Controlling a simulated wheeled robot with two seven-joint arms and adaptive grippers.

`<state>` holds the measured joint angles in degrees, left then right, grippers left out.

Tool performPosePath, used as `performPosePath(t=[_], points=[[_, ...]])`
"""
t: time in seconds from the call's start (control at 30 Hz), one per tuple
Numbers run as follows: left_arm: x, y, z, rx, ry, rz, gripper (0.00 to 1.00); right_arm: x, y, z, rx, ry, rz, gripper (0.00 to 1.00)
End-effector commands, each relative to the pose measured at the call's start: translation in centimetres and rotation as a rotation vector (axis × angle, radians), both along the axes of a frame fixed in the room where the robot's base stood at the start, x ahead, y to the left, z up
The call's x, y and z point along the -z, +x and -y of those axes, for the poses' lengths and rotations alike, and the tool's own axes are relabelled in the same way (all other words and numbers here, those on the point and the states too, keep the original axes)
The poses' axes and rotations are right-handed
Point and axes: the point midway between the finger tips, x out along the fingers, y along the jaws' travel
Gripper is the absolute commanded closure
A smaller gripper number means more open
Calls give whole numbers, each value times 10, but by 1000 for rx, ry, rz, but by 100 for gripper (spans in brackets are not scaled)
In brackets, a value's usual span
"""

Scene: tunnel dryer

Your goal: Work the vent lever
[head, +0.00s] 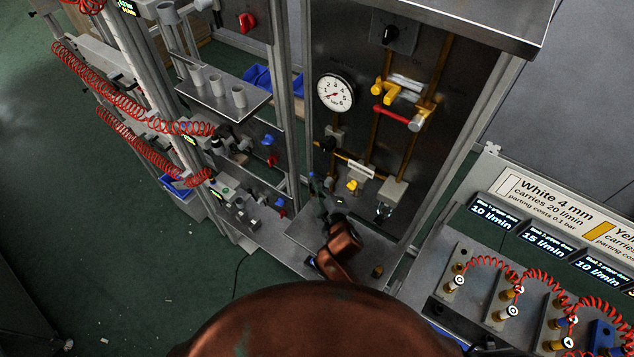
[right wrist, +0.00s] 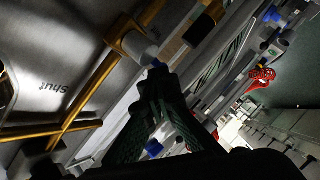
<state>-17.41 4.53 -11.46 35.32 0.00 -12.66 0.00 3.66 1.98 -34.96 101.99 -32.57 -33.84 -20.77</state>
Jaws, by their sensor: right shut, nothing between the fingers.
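The valve panel (head: 395,60) stands in the middle of the head view, with brass pipes and several valve handles. A red handle (head: 390,113) and a yellow handle (head: 402,91) sit high on it. I cannot tell which one is the vent lever. My right gripper (head: 316,183) is shut and empty at the panel's lower left. In the right wrist view its fingertips (right wrist: 157,75) are close to a pale cylindrical fitting (right wrist: 138,46); contact is unclear. My left gripper is out of view.
A round gauge (head: 336,92) is on the panel's left. A metal shelf (head: 225,95) and red coiled hoses (head: 130,105) are at left. A hose station (head: 535,280) with displays is at right. The word "Shut" (right wrist: 56,87) shows inverted in the wrist view.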

Motion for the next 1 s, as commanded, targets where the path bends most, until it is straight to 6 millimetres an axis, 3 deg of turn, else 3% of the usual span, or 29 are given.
performPosePath(t=[0.37,0.57,0.7,1.0], points=[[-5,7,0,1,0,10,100,3,2,3,9,-3,-4,100],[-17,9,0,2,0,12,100,-10,-7,-8,4,-1,-3,100],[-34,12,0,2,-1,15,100,-29,-21,-25,-2,3,-2,100],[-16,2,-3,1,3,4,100,-48,-81,-8,-4,1,1,100]])
